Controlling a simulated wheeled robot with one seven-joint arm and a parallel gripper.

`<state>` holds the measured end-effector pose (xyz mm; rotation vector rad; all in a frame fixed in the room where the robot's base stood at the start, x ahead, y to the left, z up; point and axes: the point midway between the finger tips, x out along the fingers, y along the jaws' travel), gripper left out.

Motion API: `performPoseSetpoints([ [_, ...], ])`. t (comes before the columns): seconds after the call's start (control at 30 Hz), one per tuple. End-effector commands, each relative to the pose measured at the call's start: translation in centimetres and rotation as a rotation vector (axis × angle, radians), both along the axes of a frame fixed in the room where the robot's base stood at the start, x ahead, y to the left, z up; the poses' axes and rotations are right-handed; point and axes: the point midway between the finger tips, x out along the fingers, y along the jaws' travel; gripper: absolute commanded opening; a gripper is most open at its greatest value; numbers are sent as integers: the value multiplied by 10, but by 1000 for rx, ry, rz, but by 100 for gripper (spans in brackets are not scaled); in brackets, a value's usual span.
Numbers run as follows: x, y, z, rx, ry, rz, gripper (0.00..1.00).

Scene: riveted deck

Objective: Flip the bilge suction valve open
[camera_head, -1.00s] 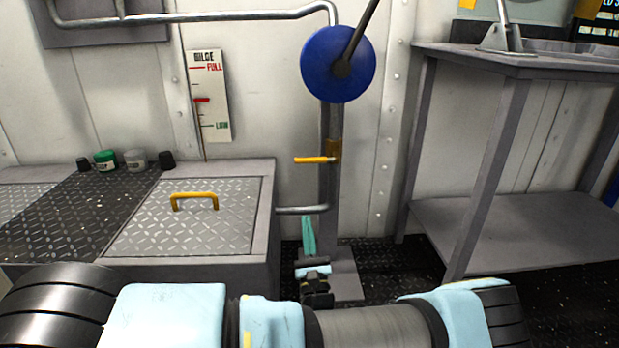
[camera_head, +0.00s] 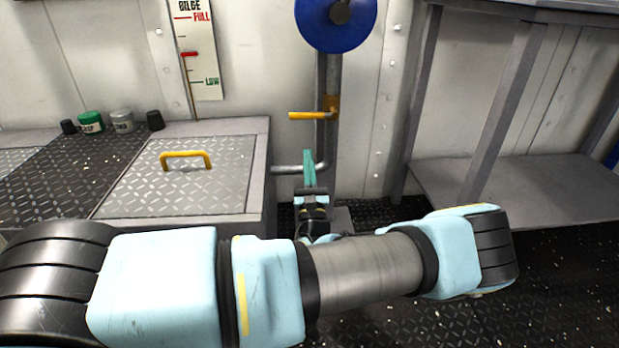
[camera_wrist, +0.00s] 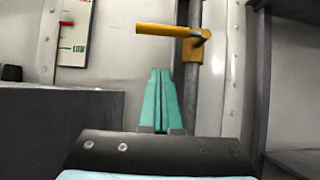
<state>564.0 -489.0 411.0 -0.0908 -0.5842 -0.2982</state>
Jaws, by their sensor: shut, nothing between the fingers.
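The bilge suction valve has a yellow lever handle (camera_head: 310,115) on an orange-yellow body (camera_head: 332,106), fixed to a grey vertical pipe. The lever lies level, pointing left, across the pipe. It also shows in the wrist view, where the lever (camera_wrist: 163,30) is near the top. My gripper (camera_head: 309,155) has teal fingers, shut and empty, pointing up just below the lever. In the wrist view the closed fingertips (camera_wrist: 160,72) sit below the lever and apart from it.
A blue wheel (camera_head: 336,22) is above the valve. A grey bench with a hatch (camera_head: 180,178) and yellow handle (camera_head: 186,155) stands left, with small jars on it. A bilge gauge (camera_head: 200,50) hangs on the wall. A table with a lower shelf (camera_head: 520,185) stands right.

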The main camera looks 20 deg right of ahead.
Motion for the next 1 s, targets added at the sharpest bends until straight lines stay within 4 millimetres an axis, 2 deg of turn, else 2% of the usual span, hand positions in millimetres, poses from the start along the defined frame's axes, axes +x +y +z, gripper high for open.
performPoseSetpoints([
  [0.17,30,-8,18,-4,-2,3,0],
  [0.3,32,-10,39,-2,0,1,0],
  [0.5,35,-11,56,-2,-1,0,0],
  [1.0,35,-13,61,8,-2,0,0],
])
